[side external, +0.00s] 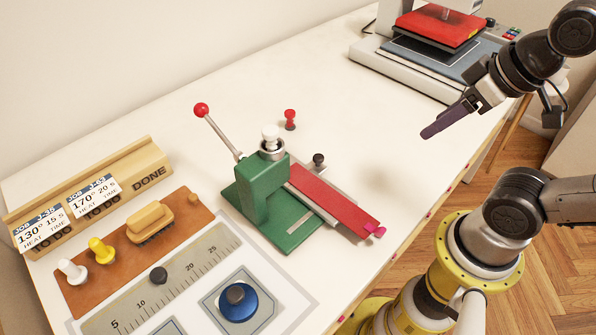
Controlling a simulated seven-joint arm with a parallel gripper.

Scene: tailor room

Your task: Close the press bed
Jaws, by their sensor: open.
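A heat press (366,48) stands at the far top right of the table. Its red upper part (440,27) sits above a dark plate (425,53) on a blue-grey bed (476,62) that sticks out to the right. The picture edge cuts off its top, and my arm hides part of its right side. My gripper (436,128), with long purple fingers, hangs in front of the press, pointing down and left. It is open, and nothing shows between its fingers.
A green hand press (262,190) with a red-knobbed lever and a red slide bar (330,200) stands mid-table. A brown tool board (80,285), a wooden card holder (150,165) and a blue round piece (238,302) lie left and front. The table behind the green press is mostly clear.

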